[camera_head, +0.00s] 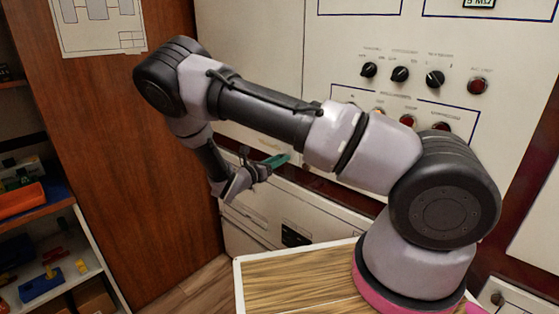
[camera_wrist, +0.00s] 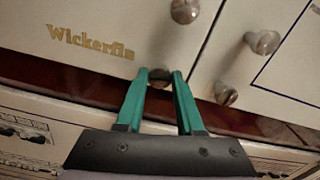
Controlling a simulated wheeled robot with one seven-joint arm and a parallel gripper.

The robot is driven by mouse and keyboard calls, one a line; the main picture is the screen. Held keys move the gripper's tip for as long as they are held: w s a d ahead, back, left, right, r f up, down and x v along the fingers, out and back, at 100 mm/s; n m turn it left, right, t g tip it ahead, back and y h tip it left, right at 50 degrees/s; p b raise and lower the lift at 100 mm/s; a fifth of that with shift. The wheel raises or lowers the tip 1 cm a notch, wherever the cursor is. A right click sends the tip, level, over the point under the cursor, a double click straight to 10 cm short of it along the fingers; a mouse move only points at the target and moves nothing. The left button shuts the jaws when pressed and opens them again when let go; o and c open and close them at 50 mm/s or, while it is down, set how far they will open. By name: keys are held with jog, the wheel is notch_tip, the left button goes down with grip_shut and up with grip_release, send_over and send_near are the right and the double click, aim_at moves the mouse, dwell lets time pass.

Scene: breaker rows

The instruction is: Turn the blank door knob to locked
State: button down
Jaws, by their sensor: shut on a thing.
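In the wrist view, a small dark grey knob (camera_wrist: 160,76) sits at the lower edge of a pale panel, close to the gold letters "Wickerfin". My gripper's (camera_wrist: 160,80) two teal fingers are shut on this knob, one at each side. The fingers partly hide it, and I cannot read which way it is turned. No label tells me whether it is the blank door's knob. In the head view, my gripper (camera_head: 278,160) reaches the low part of the cabinet front, and the knob is hidden there.
Other knobs stand close by in the wrist view: one above (camera_wrist: 185,11), one to the right (camera_wrist: 263,42) and one lower right (camera_wrist: 226,94). In the head view, black dials (camera_head: 400,74) sit higher on the panel. A wooden wall (camera_head: 120,150) and shelves stand left.

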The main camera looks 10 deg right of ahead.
jog(key=shift+a+f+n, duration=0.1)
jog(key=shift+f+n, duration=0.05)
jog(key=shift+n, duration=7.55)
jog(key=c, duration=0.5)
grip_release()
jog(key=shift+w, duration=0.1)
jog(key=v, duration=1)
jog(key=shift+s+a, duration=0.25)
jog(key=shift+a, duration=0.05)
